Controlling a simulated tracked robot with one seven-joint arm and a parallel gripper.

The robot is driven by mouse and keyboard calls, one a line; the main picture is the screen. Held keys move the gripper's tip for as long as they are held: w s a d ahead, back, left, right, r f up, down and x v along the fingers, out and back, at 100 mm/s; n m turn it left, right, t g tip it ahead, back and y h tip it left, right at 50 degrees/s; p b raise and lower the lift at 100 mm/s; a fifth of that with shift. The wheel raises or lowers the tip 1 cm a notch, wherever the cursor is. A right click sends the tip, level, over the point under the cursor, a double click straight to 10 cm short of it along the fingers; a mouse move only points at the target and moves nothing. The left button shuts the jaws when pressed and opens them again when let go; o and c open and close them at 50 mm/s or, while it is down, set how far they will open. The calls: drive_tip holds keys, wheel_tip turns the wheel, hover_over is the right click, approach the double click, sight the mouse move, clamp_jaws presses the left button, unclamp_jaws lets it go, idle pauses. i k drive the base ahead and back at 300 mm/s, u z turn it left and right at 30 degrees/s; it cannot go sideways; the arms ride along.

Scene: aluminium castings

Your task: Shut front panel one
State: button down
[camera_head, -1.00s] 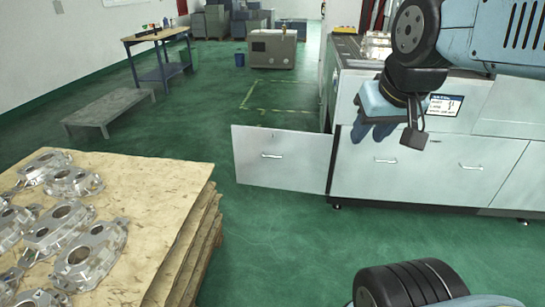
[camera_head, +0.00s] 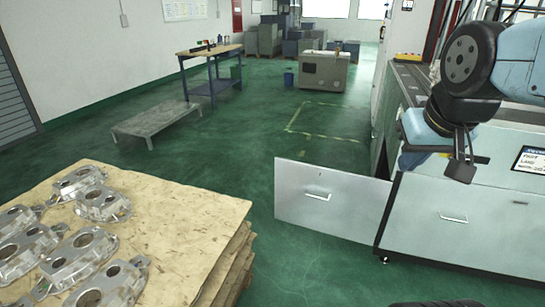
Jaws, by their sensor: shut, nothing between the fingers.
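The open front panel (camera_head: 325,203) is a pale grey metal door with a small bar handle. It stands swung out to the left from the machine cabinet (camera_head: 450,225), with its right edge at the cabinet's corner. A dark gap shows behind it at the cabinet's left side. Another front panel with a handle, to its right, lies flush with the cabinet. My gripper (camera_head: 412,158) is at the upper right, above and right of the open panel and seen in front of the cabinet. It is shut and empty, partly hidden by my wrist.
A pallet stack (camera_head: 185,225) with several aluminium castings stands at the lower left. Green floor (camera_head: 310,265) is free between it and the panel. A low grey bench (camera_head: 155,120), a work table (camera_head: 210,55) and a grey cabinet (camera_head: 324,71) stand farther back.

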sight(346, 206)
drive_tip(key=u, duration=0.1)
drive_tip(key=i, duration=1.6)
drive_tip(key=u, duration=0.05)
